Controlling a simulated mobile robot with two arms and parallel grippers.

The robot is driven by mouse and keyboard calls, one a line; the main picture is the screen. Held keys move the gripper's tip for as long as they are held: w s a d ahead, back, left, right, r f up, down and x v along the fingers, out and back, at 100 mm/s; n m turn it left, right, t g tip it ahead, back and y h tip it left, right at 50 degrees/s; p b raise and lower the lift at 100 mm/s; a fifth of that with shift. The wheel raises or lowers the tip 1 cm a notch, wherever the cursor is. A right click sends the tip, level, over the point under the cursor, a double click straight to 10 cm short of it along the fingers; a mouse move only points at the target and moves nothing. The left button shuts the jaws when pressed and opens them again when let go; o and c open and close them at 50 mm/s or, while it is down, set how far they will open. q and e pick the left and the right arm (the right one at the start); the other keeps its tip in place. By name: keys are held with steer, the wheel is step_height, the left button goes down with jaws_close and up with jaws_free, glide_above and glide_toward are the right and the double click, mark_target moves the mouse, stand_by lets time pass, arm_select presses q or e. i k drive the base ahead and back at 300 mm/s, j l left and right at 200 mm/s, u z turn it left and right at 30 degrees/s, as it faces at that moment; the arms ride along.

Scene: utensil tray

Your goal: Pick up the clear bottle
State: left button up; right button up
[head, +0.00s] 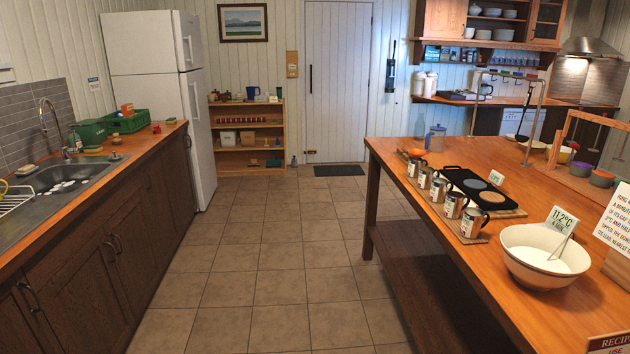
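A see-through container with a blue lid (435,138) stands upright at the far left end of the wooden island. I cannot tell whether it is the clear bottle. A faint pale shape (420,126) shows just behind it, too small to make out. A small bottle (76,140) stands behind the sink on the left counter; its material is unclear. Neither of my grippers is in view.
The wooden island (600,310) fills the right, with several metal mugs, a black tray (462,178) and a white bowl (545,258). The left counter has a sink (60,178) and green crates (126,122). The tiled floor (265,255) between is clear.

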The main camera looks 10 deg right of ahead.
mark_target(420, 125)
steer(key=i, duration=1.05)
steer(key=i+z, duration=0.15)
steer(key=i, duration=1.9)
steer(key=i+j+z, duration=0.1)
steer(key=i, duration=0.95)
